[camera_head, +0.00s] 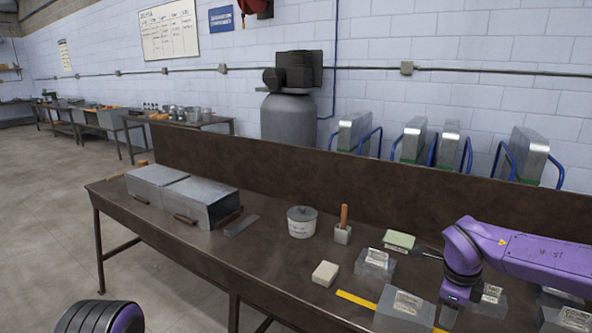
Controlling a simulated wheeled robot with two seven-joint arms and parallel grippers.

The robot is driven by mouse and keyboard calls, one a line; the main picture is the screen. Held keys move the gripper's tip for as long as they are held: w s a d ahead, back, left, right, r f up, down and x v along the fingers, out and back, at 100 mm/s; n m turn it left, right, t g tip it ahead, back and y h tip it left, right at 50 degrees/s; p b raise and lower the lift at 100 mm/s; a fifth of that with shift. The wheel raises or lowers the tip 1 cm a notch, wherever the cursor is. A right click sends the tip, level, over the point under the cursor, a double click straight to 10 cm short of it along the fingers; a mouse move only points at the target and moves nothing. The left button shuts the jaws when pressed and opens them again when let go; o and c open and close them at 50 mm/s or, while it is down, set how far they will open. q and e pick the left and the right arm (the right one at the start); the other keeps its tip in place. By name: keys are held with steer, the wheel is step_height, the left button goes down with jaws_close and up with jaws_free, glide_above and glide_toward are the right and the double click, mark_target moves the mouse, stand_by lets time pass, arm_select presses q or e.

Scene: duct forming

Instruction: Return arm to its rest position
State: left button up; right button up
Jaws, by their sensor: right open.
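My right arm, purple with dark joints, comes in from the right over the workbench (262,256). Its dark wrist points down, and my right gripper (447,316) is low among the metal pieces at the bench's right front. It is open, and I see nothing held in it. Its fingertips are small and partly hard to make out. A grey metal block with a label (403,308) stands just left of the gripper. A black and purple part of my left arm shows at the bottom left corner; my left gripper is out of view.
A rectangular metal duct (206,199) lies on the bench's left. Several labelled metal pieces crowd the right. A raised back panel (300,177) edges the bench.

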steer(key=s+a+f+n+t+h, duration=0.1)
steer(key=s+f+n+t+h, duration=0.25)
steer(key=f, duration=0.65)
steer(key=s+a+f+n+t+h, duration=0.1)
steer(key=s+a+f+n+t, duration=0.1)
steer(key=s+f+n, duration=0.5)
steer(key=s+f+n+g+y, duration=0.1)
steer(key=s+f+n, duration=0.3)
steer(key=s, duration=0.6)
steer(key=s+f+n+g+y, duration=0.1)
steer(key=s+f+n, duration=0.3)
steer(key=s+f, duration=0.5)
steer(key=shift+s+a+n+g, duration=0.15)
steer(key=shift+s+n+g, duration=0.2)
steer(key=shift+s+g, duration=0.55)
